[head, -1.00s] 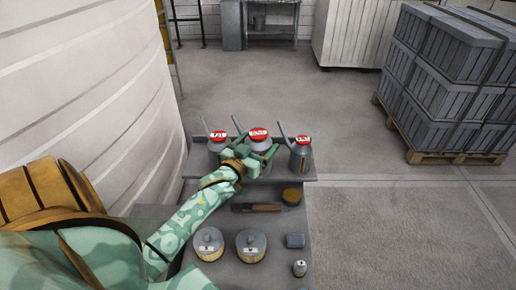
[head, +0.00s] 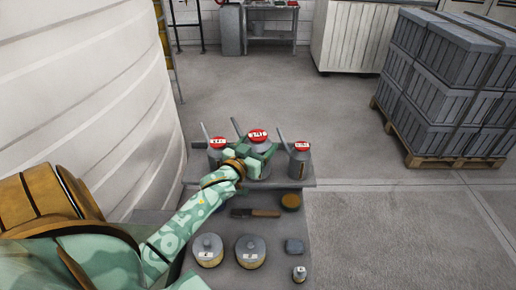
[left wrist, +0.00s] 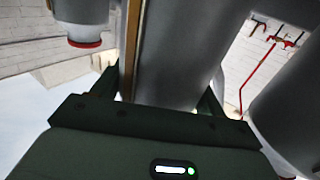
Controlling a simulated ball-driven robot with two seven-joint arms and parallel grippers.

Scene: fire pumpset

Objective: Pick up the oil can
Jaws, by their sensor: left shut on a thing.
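Three grey oil cans with long spouts and red labelled tops stand in a row at the back of the grey stand in the head view. They are a left can (head: 217,155), a middle can (head: 258,137) and a right can (head: 301,163). My left gripper (head: 255,157) is shut on the middle can, which sits slightly higher than its neighbours. In the left wrist view, its grey body (left wrist: 175,50) fills the space between my dark fingers (left wrist: 160,100). The can's underside is hidden by my gripper. My right gripper is not in view.
Two round lidded tins (head: 207,251) (head: 251,252), a brush (head: 256,213), a round brown-sided item (head: 291,201) and small grey items (head: 295,246) lie on the stand's lower level. A large white tank (head: 80,80) stands close left. Stacked crates (head: 440,85) stand right on a pallet.

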